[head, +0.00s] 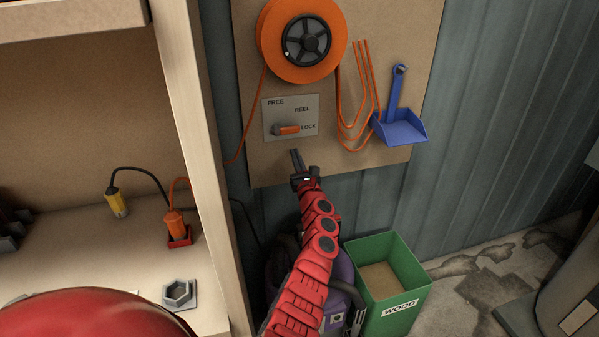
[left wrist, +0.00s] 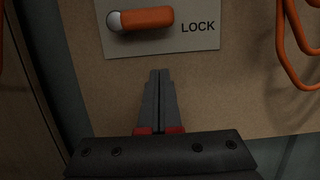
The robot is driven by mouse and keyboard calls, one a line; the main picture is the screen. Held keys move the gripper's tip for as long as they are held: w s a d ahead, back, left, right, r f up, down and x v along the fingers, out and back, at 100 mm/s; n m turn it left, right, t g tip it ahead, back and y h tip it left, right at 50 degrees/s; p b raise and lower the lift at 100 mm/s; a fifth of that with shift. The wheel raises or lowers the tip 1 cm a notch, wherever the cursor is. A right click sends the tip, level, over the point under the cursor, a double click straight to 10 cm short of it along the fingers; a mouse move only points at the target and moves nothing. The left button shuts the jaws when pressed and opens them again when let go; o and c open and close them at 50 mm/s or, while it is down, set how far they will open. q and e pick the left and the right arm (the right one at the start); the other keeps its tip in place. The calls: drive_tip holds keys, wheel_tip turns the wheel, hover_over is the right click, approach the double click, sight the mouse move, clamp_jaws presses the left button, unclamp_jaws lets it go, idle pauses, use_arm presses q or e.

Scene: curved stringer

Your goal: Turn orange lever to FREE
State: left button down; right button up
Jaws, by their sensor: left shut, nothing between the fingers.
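The orange lever (head: 288,130) sits on a grey plate (head: 305,112) marked FREE at upper left, REEL in the middle and LOCK at lower right. The lever lies nearly horizontal and its orange end points right, toward LOCK. In the left wrist view the lever (left wrist: 142,19) is at the top, with its silver pivot at its left end. My left gripper (head: 296,157) is shut and empty, just below the plate and apart from the lever. Its closed fingertips (left wrist: 160,75) point up toward the plate in the left wrist view. My right gripper is not in view.
An orange cable reel (head: 303,38) hangs above the plate. Loops of orange cable (head: 345,125) and a blue dustpan (head: 400,125) hang to the right. A wooden post (head: 195,130) stands at the left. A green WOOD bin (head: 400,262) stands below right.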

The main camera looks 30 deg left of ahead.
sight(286, 129)
use_arm(q)
drive_tip(key=r+p, duration=0.1)
drive_tip(key=r, duration=0.1)
drive_tip(key=r+p, duration=0.1)
drive_tip(key=r, duration=0.1)
drive_tip(key=shift+w+a+r+p, duration=0.1)
drive_tip(key=shift+w+a+p, duration=0.15)
drive_tip(key=shift+p, duration=0.1)
drive_tip(key=shift+d+r+n+b, duration=0.1)
drive_tip(key=shift+r+n+b, duration=0.05)
drive_tip(key=shift+n+b, duration=0.25)
